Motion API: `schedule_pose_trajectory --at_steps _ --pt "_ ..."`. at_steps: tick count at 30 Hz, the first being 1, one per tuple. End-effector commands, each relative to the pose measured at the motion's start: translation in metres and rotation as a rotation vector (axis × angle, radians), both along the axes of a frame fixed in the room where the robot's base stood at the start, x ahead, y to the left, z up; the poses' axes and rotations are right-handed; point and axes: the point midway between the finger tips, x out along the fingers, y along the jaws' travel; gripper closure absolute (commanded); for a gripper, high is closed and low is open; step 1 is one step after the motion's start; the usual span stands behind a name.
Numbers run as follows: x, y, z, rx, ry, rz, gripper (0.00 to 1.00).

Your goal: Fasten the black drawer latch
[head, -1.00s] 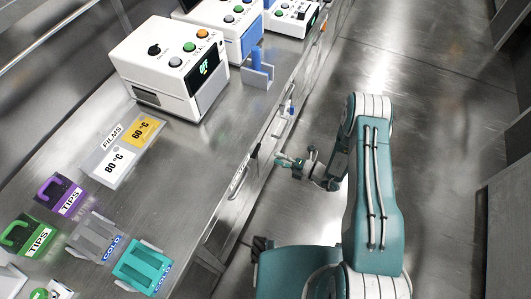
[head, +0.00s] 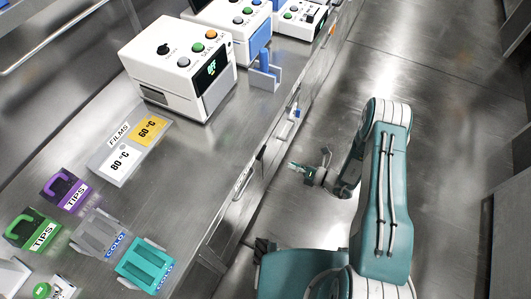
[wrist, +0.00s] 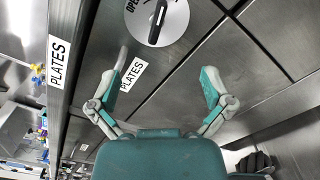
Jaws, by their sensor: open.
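The black latch (wrist: 158,14) is a dark bar on a round pale disc with an "OPEN" label at its left, at the top of the wrist view. The bar stands roughly upright in the picture, and its top is cut off. The disc is on a grey metal drawer front (wrist: 165,85). My gripper (wrist: 166,72) is open and empty, its two teal fingers apart below the disc and not touching it. In the head view my gripper (head: 305,170) hangs beside the bench front, with a gap. The latch cannot be made out surely there.
The bench top (head: 170,185) holds a white heater box (head: 165,75), a films tray (head: 128,148), a purple tips box (head: 66,188), a green tips box (head: 33,228) and a teal cold rack (head: 146,265). The floor (head: 440,100) right of the bench is clear.

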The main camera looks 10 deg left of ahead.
Motion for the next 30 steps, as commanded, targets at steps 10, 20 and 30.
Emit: schedule_pose_trajectory --at_steps 10,20,30 --pt "0.000 0.005 0.003 -0.237 -0.696 0.001 0.00" --pt "0.000 0.007 0.005 -0.394 -1.146 0.000 0.00" --pt "0.011 0.044 0.005 -0.398 -1.172 0.006 0.00"
